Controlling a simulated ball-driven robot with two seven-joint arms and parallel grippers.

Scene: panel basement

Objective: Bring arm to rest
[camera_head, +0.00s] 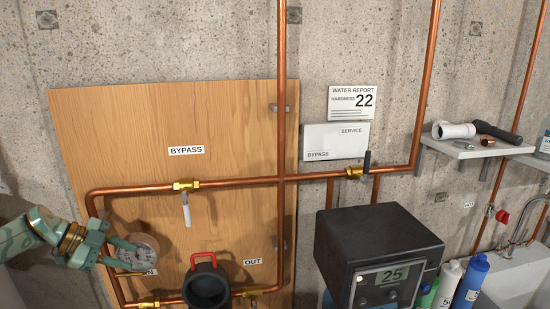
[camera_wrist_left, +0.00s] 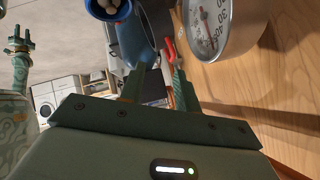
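My left gripper (camera_head: 128,253) comes in from the left in the head view, in front of the lower left of the wooden board. Its two fingers stand apart with a gap between them. It is empty in the left wrist view (camera_wrist_left: 160,80). A round pressure gauge (camera_head: 146,247) is just behind the fingers and partly hidden; it also shows in the left wrist view (camera_wrist_left: 210,25). What seems to be my right gripper (camera_wrist_left: 18,40) is small at the left edge of the left wrist view; its finger gap is unclear. The head view does not show it.
Copper pipes (camera_head: 240,181) cross the wooden board (camera_head: 130,120), with a white-handled bypass valve (camera_head: 186,205). A black filter housing with a red handle (camera_head: 205,285) is right of my left gripper. A dark control box (camera_head: 370,240) reads 25. A shelf (camera_head: 465,147) holds pipe parts.

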